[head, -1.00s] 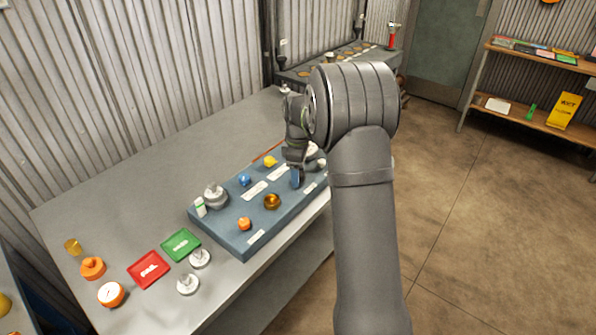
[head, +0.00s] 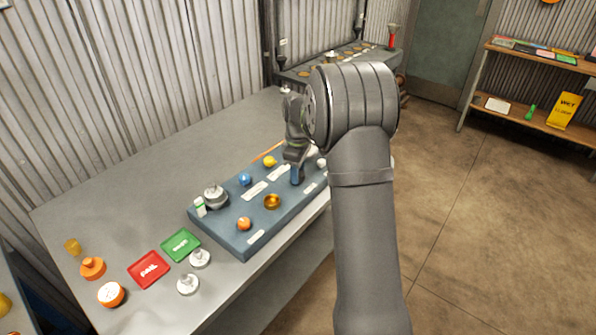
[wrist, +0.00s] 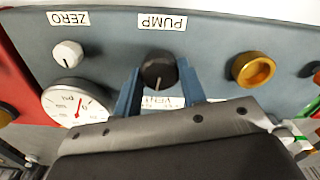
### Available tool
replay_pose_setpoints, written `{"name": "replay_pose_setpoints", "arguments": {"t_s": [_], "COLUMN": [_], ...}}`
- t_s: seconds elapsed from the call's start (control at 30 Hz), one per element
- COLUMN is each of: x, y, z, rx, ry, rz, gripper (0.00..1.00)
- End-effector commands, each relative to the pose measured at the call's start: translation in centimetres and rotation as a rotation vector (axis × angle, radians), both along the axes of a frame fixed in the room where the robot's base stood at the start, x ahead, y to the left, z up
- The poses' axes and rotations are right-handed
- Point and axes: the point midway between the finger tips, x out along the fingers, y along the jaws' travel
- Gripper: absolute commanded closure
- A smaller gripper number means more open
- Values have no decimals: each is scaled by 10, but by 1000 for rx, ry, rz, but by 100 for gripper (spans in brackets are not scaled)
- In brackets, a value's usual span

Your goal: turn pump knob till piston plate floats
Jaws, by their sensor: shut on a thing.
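In the wrist view, a black round pump knob (wrist: 158,70) with a pale pointer line sits below the label PUMP on a blue panel. My gripper (wrist: 161,82) has its two blue fingers on either side of the knob, shut on it. In the head view my gripper (head: 297,178) reaches down to the far part of the blue panel (head: 232,240), and the knob is hidden there. A grey stepped round piece (head: 215,194), possibly the piston plate, stands at the panel's near left end. I cannot tell whether it floats.
A white gauge (wrist: 75,105) with a red needle and a white ZERO knob (wrist: 68,54) lie left of the pump knob; a gold ring (wrist: 253,68) lies right. Red (head: 149,269) and green (head: 181,245) trays and silver weights (head: 188,284) occupy the near bench.

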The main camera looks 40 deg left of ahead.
Motion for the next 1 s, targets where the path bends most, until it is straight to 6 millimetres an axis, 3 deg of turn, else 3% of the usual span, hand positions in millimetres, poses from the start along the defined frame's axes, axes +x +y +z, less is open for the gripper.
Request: {"name": "replay_pose_setpoints", "arguments": {"t_s": [1.0], "x": [1], "y": [0], "z": [0], "rx": [1], "ry": [0], "rz": [-948], "gripper": [85]}}
